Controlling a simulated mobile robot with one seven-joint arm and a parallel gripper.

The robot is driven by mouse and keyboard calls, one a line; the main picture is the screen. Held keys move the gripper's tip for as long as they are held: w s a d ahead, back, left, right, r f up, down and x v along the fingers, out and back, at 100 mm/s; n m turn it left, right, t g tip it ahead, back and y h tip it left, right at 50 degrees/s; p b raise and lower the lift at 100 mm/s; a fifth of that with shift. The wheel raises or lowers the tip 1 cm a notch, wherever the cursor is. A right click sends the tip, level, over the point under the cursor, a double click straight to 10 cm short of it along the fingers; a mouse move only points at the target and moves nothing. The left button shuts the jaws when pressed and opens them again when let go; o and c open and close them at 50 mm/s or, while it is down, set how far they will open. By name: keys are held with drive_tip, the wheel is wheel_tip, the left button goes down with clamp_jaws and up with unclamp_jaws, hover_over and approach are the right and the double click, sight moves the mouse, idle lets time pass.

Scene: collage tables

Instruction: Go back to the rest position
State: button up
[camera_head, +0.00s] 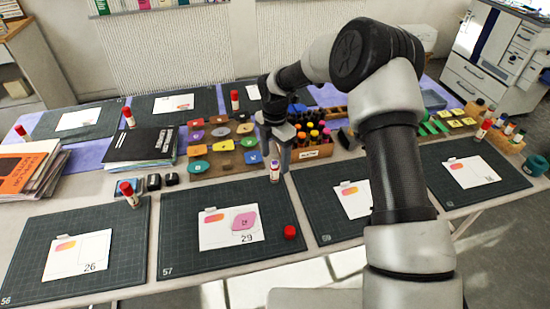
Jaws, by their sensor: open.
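My gripper (279,150) is at the end of my arm, which reaches in from the right and bends down over the middle of the table. It points down, with its jaws open. A white glue stick (275,172) without a cap stands upright just below it, near the back edge of the mat marked 57. I cannot tell whether the jaws touch it. A red cap (290,232) lies on that mat. The card marked 29 (215,238) lies there too, with an orange shape and a pink shape (245,221) on it.
A tray of coloured shapes (203,168) stands left of the gripper, and a wooden box of dark bottles (318,153) right of it. Black folders (140,150) and a paper stack (30,170) lie left. More mats, such as the mat marked 56 (115,270), line the table.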

drive_tip(key=shift+r+p, duration=0.3)
drive_tip(key=shift+r, duration=0.4)
drive_tip(key=s+d+r+m+t+p, duration=0.1)
drive_tip(key=s+d+r+m, duration=0.25)
drive_tip(key=r, duration=0.55)
drive_tip(key=s+d+r+m+t+h+p, duration=0.1)
drive_tip(key=s+d+r+m, duration=0.25)
drive_tip(key=r, duration=0.45)
drive_tip(key=s+d+r+m+t+p, duration=0.1)
drive_tip(key=s+d+r+m, duration=0.25)
drive_tip(key=r, duration=0.55)
drive_tip(key=s+d+r+m+t+p, duration=0.1)
drive_tip(key=s+d+r+m, duration=0.2)
drive_tip(key=s+r+m, duration=0.2)
drive_tip(key=s+d+r+m+t+y+p, duration=0.1)
drive_tip(key=s+r+m, duration=0.4)
drive_tip(key=s+m, duration=0.6)
drive_tip(key=s+d+p, duration=0.1)
drive_tip(key=s+d, duration=0.1)
drive_tip(key=s, duration=0.3)
drive_tip(key=shift+t, duration=0.3)
drive_tip(key=shift+s+d, duration=0.1)
